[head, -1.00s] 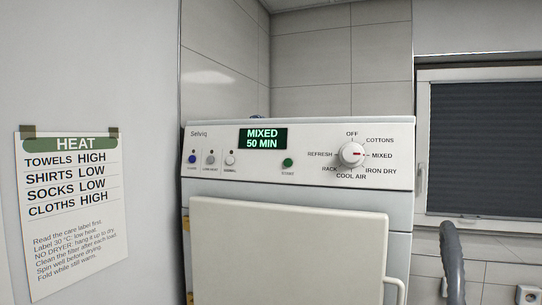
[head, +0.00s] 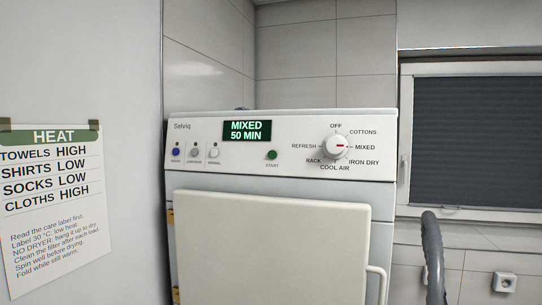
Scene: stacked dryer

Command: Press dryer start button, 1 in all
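The white dryer (head: 190,182) stands in the middle of the head view, with its front panel facing me. The green start button (head: 272,155) sits on the panel below the display and has the label START under it. The display (head: 247,131) is lit and reads MIXED 50 MIN. The program dial (head: 337,146) is right of the button, and its red mark points to MIXED. The dryer door (head: 270,245) is below the panel and looks shut. My gripper is not in view.
A HEAT chart (head: 55,200) hangs on the left wall. A grey curved tube (head: 433,255) rises at the lower right, before a window with a dark blind (head: 470,135).

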